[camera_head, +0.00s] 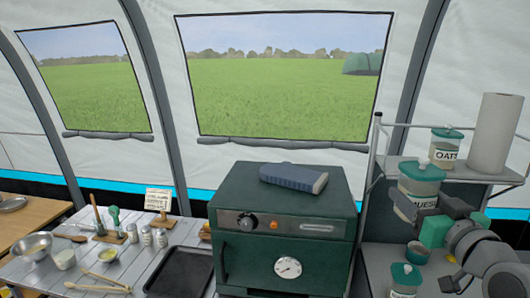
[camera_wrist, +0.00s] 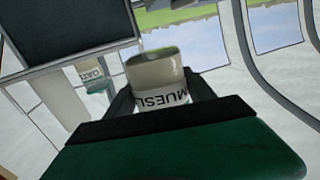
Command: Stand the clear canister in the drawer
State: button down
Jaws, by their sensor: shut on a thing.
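A clear canister with a green lid and a MUESLI label (camera_head: 418,190) is at the right in the head view, in front of the wire shelf. My gripper (camera_head: 428,212) is shut on it from the right. In the wrist view the MUESLI canister (camera_wrist: 155,72) sits between the two dark fingers, with its pale end toward the top of the picture. Two similar canisters show: OATS (camera_head: 446,146) on the upper shelf, also in the wrist view (camera_wrist: 92,74), and a green-lidded one (camera_head: 405,280) at the bottom right. No drawer is visible.
A paper roll (camera_head: 497,135) stands on the shelf (camera_head: 470,172). The slatted table (camera_head: 130,262) at left holds bowls, jars and a tray.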

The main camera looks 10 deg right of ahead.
jog(key=w+a+f+n+y, duration=0.1)
jog(key=w+a+f+y, duration=0.1)
jog(key=a+f, duration=0.5)
jog(key=w+a+f+n+y, duration=0.1)
jog(key=w+a+f, duration=0.4)
jog(key=f, duration=0.7)
jog(key=w+a+f+n+y, duration=0.2)
jog(key=w+a+f+y, duration=0.1)
jog(key=a+f, duration=0.7)
jog(key=shift+w+g, duration=0.2)
jog(key=shift+g, duration=0.2)
